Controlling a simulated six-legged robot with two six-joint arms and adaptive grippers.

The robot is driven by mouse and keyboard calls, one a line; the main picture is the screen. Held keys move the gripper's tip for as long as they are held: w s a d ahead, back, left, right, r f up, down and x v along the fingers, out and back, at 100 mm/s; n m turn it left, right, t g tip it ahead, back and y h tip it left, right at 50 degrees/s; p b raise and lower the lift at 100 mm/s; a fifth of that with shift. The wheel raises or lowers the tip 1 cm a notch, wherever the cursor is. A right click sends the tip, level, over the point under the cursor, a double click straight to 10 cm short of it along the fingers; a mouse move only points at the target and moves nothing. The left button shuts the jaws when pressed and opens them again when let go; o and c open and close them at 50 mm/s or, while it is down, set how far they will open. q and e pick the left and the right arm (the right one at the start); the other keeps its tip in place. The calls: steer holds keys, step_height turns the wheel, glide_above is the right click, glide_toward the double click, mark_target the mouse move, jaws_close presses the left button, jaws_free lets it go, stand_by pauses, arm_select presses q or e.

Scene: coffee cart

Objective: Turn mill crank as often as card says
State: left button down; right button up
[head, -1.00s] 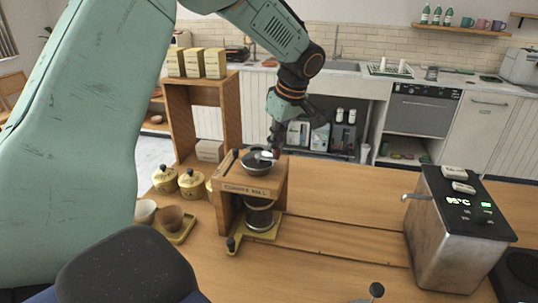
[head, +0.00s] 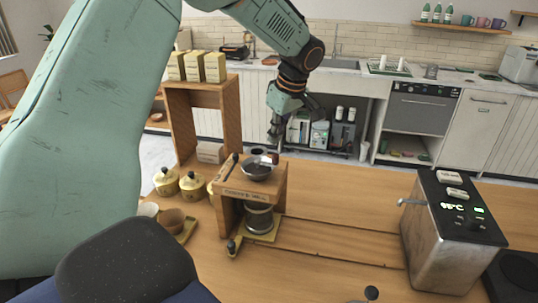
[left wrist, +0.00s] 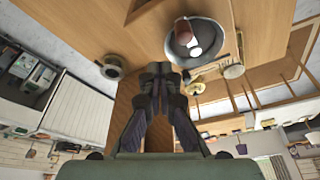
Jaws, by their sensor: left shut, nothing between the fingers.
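The wooden coffee mill (head: 232,193) stands on the cart top in the head view. A dark round hopper (head: 257,172) is on its top. A red-brown crank knob (head: 273,157) shows at the hopper's far right edge; it also shows over the hopper in the left wrist view (left wrist: 183,32), beside a pale shiny part. My left gripper (head: 273,138) is shut and empty, pointing down just behind and above the knob, seemingly apart from it. Its closed fingers also show in the left wrist view (left wrist: 161,75). I cannot make out a card. My right gripper is out of view.
A metal heater box (head: 440,235) with a lit display stands at right. Yellow lidded pots (head: 192,185) and cups (head: 171,220) stand left of the mill. A wooden shelf (head: 229,120) with boxes rises behind. The cart top between mill and heater is mostly clear.

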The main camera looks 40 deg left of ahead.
arm_select(q)
step_height(320, 180, up, 4)
steer(key=p, duration=0.2)
steer(key=shift+p, duration=0.4)
stand_by(0.4)
